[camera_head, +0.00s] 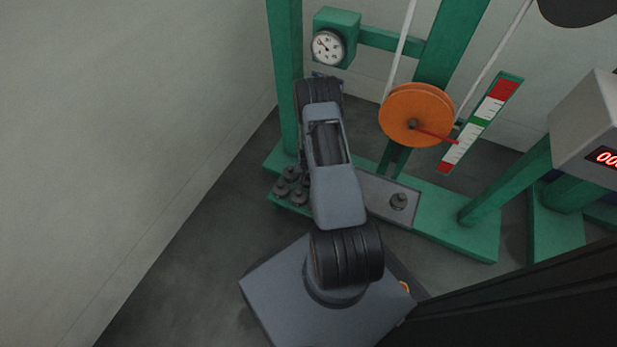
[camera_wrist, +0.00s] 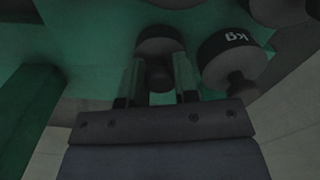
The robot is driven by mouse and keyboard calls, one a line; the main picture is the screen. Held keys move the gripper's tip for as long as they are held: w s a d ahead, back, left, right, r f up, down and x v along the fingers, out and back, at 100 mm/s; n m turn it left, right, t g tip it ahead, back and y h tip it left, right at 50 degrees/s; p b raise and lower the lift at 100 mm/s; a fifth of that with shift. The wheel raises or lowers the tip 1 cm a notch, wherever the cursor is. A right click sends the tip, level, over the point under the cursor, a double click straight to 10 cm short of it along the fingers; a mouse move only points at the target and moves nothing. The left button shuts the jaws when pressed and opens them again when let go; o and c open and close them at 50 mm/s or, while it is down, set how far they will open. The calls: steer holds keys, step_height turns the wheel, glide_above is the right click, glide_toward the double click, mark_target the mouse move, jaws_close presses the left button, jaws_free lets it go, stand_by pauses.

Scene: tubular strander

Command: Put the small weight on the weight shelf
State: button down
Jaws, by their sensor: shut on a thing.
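In the wrist view my gripper (camera_wrist: 158,84) is shut on a small dark weight (camera_wrist: 158,45), with one finger on each side of its knob. Larger weights stand beside it: one marked "kg" (camera_wrist: 232,58) is close on the right, and another (camera_wrist: 282,8) is at the top right edge. In the head view several dark weights (camera_head: 290,187) sit on the green weight shelf (camera_head: 299,209), left of my arm. My arm hides the gripper and the held weight there. I cannot tell whether the held weight touches the shelf.
A green post (camera_head: 287,80), a dial gauge (camera_head: 328,47), an orange pulley (camera_head: 410,115) and a red-white-green scale (camera_head: 480,123) stand around the arm.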

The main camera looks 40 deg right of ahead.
steer(key=shift+f, duration=0.1)
steer(key=c, duration=0.9)
jaws_free()
steer(key=shift+o, duration=0.2)
